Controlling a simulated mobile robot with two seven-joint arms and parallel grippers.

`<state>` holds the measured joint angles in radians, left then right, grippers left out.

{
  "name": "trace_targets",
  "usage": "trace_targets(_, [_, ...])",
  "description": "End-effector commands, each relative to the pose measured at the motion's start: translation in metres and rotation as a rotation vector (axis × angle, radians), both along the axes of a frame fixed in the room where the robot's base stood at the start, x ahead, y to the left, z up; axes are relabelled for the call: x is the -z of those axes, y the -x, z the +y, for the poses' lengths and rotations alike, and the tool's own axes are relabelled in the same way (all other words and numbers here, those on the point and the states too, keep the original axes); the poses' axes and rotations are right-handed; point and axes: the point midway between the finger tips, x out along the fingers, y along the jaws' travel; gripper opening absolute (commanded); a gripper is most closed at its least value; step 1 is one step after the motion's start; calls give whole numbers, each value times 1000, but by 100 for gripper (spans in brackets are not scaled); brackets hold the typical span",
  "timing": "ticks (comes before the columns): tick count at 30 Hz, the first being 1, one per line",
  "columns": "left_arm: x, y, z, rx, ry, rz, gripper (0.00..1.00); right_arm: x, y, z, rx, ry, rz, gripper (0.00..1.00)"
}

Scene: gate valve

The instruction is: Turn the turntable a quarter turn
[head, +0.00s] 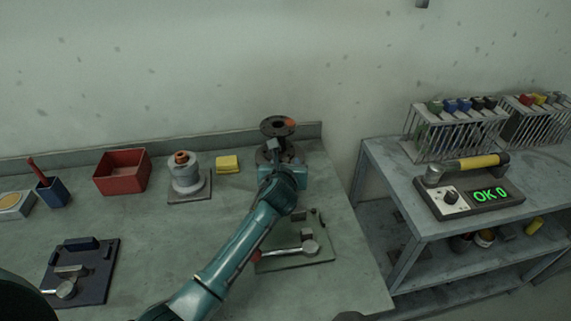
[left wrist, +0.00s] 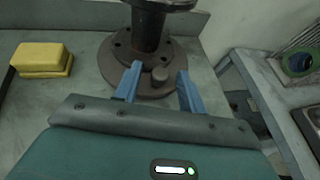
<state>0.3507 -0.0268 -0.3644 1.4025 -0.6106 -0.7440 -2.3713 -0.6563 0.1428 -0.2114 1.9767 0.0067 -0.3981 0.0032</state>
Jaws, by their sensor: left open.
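The turntable (head: 262,157) is a dark round disc at the back right of the bench, mostly hidden behind my left gripper in the head view. My right gripper is not in view.
A yellow block (head: 228,165) lies left of the turntable; it also shows in the left wrist view (left wrist: 42,58). A grey fixture (head: 186,172) and a red bin (head: 122,172) stand farther left. A shelf unit (head: 385,180) with an "OK 0" display stands at right.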

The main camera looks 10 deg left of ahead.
Motion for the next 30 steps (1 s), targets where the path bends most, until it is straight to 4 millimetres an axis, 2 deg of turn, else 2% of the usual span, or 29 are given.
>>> trace_targets(5, [0,0,0,0,0,0,40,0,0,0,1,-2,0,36])
trace_targets(20, [0,0,0,0,0,1,0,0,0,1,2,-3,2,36])
trace_targets(30, [0,0,0,0,0,1,0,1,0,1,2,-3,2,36])
